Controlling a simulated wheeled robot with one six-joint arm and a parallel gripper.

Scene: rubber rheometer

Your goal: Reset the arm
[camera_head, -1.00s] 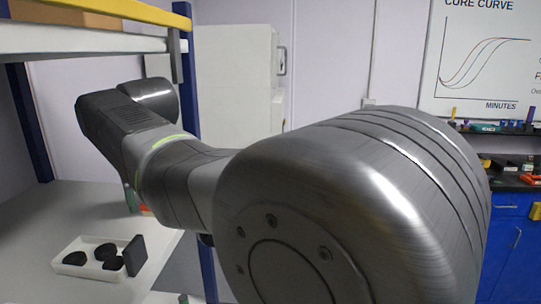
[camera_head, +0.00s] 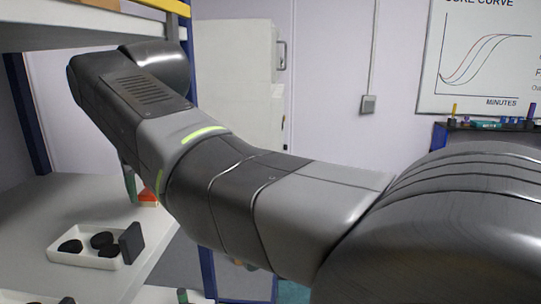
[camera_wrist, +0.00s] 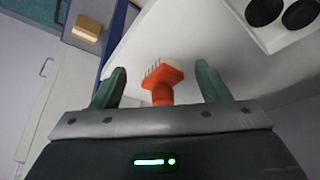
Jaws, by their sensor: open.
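My gripper (camera_wrist: 160,70) is open in the wrist view, with its two green fingers spread wide. An orange tool with short pale bristles or tines (camera_wrist: 162,84) shows between the fingers, with clear gaps on both sides. In the head view the orange tool (camera_head: 148,197) is partly visible on the white shelf, behind my arm. A green finger shows beside it, but most of my gripper is hidden there by my arm. My arm stretches across the head view from lower right to upper left.
A white tray (camera_head: 57,250) with several black discs and an upright dark block (camera_head: 132,243) sits on the shelf (camera_head: 35,200). A blue upright post (camera_head: 208,275) stands at the shelf's edge. A pale cabinet (camera_head: 235,85) and a whiteboard (camera_head: 480,95) are behind.

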